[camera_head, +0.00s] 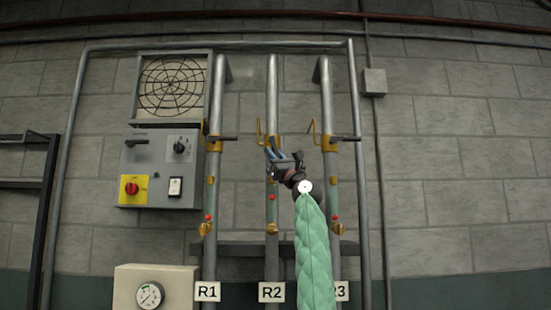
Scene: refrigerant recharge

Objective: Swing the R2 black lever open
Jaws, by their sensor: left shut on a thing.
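The R2 pipe (272,95) is the middle of three upright pipes, above its R2 label (271,292). It carries a yellow valve fitting (272,141) at mid-height. My left gripper (278,160) is at this fitting, just below and to its right, and is shut on the R2 black lever. The lever itself is mostly hidden by the gripper's dark fingers, so its exact angle cannot be told. My right gripper is not in view.
The R1 (226,138) and R3 black levers (346,138) stick out to the right of their pipes, close on either side. A grey control box (150,190) hangs at left, and a gauge box (175,280) sits below it.

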